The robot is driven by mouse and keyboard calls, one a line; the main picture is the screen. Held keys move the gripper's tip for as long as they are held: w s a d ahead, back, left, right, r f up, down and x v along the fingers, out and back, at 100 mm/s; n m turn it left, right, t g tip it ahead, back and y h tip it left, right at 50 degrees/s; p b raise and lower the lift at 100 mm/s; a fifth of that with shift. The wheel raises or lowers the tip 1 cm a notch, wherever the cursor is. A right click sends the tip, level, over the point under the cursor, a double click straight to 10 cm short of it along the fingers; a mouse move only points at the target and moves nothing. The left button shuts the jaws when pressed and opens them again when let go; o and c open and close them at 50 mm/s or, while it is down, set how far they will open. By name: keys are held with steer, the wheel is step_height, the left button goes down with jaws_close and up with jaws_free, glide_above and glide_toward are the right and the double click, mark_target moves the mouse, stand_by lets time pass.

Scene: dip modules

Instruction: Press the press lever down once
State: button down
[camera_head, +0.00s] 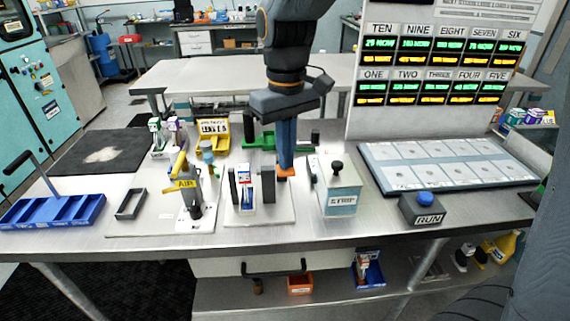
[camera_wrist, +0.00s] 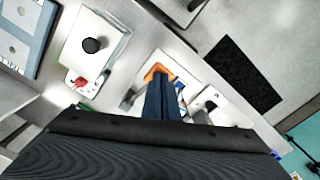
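My gripper (camera_head: 286,170) points down with its two blue fingers side by side and no clear gap between them. It also shows in the wrist view (camera_wrist: 158,78). An orange piece (camera_head: 288,173) is right at the fingertips; it also shows around them in the wrist view (camera_wrist: 152,71). It looks like the lever end of the press, and I cannot tell whether the fingers touch it. The press's dark upright (camera_head: 268,186) stands just left of the orange piece on a pale base plate (camera_head: 279,216). A small blue-and-white module (camera_head: 248,196) stands between the dark uprights.
The STRIP box (camera_head: 340,196) with a black knob stands to the right, and the RUN box (camera_head: 424,209) beyond it. The yellow AIR fixture (camera_head: 183,184) is to the left. A green fixture (camera_head: 262,141) lies behind. The blue tray (camera_head: 55,211) is far left.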

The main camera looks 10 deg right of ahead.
mark_target(286, 173)
steer(key=shift+f+b, duration=1.05)
steer(key=shift+f, duration=1.65)
steer(key=shift+r, duration=0.15)
step_height(286, 173, up, 13)
steer(key=p, duration=1.1)
steer(key=shift+p, duration=0.35)
